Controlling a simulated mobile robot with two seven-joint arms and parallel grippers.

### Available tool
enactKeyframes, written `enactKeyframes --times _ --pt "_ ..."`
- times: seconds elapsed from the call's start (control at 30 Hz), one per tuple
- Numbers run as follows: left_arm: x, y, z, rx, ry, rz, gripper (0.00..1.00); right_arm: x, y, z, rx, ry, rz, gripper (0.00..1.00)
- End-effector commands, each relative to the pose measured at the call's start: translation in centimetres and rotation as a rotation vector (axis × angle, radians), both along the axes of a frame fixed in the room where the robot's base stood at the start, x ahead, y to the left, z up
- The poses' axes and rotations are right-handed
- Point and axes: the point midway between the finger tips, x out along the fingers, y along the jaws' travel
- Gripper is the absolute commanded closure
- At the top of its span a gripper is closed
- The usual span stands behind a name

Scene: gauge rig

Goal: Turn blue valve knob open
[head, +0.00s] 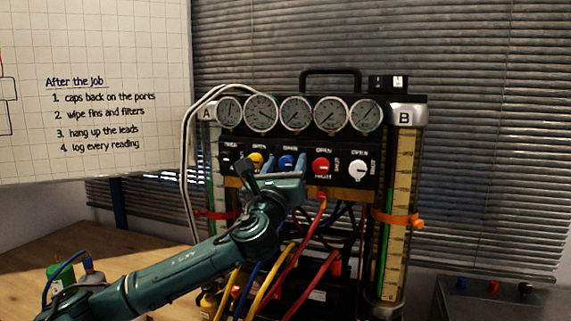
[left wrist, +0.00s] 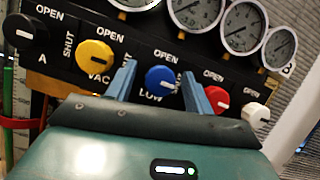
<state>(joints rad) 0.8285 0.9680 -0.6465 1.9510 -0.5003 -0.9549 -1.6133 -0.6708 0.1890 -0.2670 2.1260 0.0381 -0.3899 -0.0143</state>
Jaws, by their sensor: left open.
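The blue valve knob (left wrist: 162,79) is on the black panel of the gauge rig, with "OPEN" above it and "LOW" beneath. In the head view the blue knob (head: 288,162) is between the yellow and red knobs. My left gripper (head: 272,165) is in front of the panel. In the left wrist view its two blue-grey fingers (left wrist: 158,85) are open, one on each side of the blue knob. I cannot tell whether they touch it. The knob's pointer direction is hard to make out. My right gripper is not in view.
A yellow knob (left wrist: 95,57) is left of the blue one; a red knob (left wrist: 217,98) and white knob (left wrist: 256,115) are right. A black knob (left wrist: 25,33) is far left. Gauges (head: 296,114) line the top. Hoses (head: 306,262) hang below. A whiteboard (head: 100,60) stands left.

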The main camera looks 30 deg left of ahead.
Motion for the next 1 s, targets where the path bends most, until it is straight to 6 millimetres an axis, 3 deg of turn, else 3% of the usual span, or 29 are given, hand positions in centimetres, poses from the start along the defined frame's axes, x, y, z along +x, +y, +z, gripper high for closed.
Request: enactKeyframes --times 0.2,0.73,1.0 --pt "-0.01 -0.02 -0.02 0.0 0.0 0.0 0.49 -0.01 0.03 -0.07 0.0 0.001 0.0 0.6" --pt "-0.03 0.02 -0.03 0.0 0.0 0.001 0.92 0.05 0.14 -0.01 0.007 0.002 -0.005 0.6" --pt "-0.02 -0.02 -0.03 -0.031 -0.006 0.0 0.92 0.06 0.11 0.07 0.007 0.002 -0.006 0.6"
